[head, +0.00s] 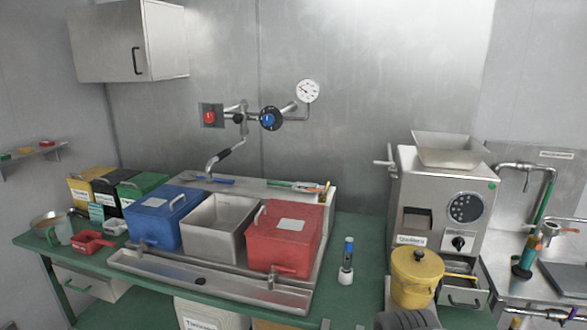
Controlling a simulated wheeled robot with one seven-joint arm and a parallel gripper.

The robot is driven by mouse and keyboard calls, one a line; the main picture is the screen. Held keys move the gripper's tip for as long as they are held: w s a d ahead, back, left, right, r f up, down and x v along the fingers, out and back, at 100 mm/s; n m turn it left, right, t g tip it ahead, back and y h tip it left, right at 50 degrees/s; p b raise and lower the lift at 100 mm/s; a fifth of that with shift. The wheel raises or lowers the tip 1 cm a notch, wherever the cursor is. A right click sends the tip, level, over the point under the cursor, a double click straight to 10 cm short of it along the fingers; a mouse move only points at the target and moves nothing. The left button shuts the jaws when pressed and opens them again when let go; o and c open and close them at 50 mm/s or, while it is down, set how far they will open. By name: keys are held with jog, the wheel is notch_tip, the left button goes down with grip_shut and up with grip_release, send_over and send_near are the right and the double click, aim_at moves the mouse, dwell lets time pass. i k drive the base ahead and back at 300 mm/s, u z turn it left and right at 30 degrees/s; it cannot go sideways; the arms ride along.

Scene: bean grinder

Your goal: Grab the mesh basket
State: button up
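I cannot make out a mesh basket for certain in the head view. A round, metal-rimmed vessel (50,222) with a green handle stands at the far left end of the green counter; its inside is too small to tell whether it is mesh. A lidded yellow pot (417,278) with a side handle stands at the right, in front of the grinder (445,200). A dark grey rounded shape shows at the bottom edge below the pot; I cannot tell what it is. My gripper's fingers are not in view.
A metal sink unit holds a blue box (155,222), an open steel bin (218,225) and a red box (285,240). A small bottle (347,258) stands right of it on otherwise clear green counter. Red scoop (92,242) at left; pipes and tools at far right.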

aim_at(457, 282)
jog(key=k, duration=0.5)
jog(key=u, duration=0.2)
jog(key=i, duration=0.6)
jog(key=u, duration=3)
jog(key=k, duration=1.1)
